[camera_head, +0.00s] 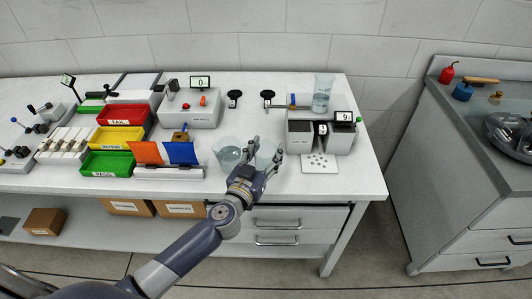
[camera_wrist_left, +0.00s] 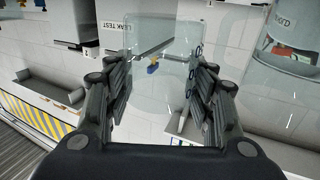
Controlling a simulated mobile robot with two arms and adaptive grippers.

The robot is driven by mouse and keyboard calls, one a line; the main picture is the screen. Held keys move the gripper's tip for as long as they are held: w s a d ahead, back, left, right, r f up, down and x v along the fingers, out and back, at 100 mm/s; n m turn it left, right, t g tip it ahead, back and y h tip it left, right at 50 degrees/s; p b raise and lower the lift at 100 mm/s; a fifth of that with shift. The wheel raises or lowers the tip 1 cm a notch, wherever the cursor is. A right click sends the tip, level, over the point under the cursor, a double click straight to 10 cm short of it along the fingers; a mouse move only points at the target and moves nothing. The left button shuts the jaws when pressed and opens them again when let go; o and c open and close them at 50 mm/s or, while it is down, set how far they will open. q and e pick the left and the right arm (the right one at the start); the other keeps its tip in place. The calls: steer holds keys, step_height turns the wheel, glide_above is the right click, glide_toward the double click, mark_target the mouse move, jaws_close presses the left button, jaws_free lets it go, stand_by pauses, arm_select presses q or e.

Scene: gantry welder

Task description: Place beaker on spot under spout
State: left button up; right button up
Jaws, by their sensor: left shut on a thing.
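My left gripper (camera_head: 267,158) is shut on a clear beaker (camera_head: 265,148), above the front part of the white bench. In the left wrist view the fingers (camera_wrist_left: 160,85) stand on either side of this clear beaker (camera_wrist_left: 163,45). A second clear beaker (camera_head: 228,154) is just left of the gripper on the bench. The dispenser (camera_head: 318,134) with a small display is to the right of the gripper, and its spout is hard to make out. A white perforated plate (camera_head: 320,163) lies in front of it and is bare. My right gripper is not in view.
A beaker with clear liquid (camera_head: 322,94) stands on top of the dispenser. A leak-test unit (camera_head: 189,108), red, yellow and green bins (camera_head: 107,164) and an orange-blue rack (camera_head: 165,155) are to the left. The bench front right of the plate is clear.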

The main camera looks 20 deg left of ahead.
arm_select(q)
steer(key=s+a+r+y, duration=0.1)
steer(key=s+r, duration=0.2)
steer(key=s, duration=0.8)
steer(key=s+a+r+n, duration=0.1)
steer(key=s+r, duration=0.2)
steer(key=s, duration=0.8)
steer(key=shift+s+r+y+b, duration=0.2)
steer(key=shift+r+y+b, duration=0.1)
steer(key=shift+y+b, duration=0.1)
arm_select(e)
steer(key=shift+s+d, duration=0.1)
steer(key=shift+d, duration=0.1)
arm_select(q)
steer(key=w+d+f+m+h, duration=0.1)
steer(key=w+f, duration=0.4)
steer(key=w, duration=0.1)
steer(key=shift+w+d+h, duration=0.2)
steer(key=shift+d+h, duration=0.05)
steer(key=shift+h, duration=0.15)
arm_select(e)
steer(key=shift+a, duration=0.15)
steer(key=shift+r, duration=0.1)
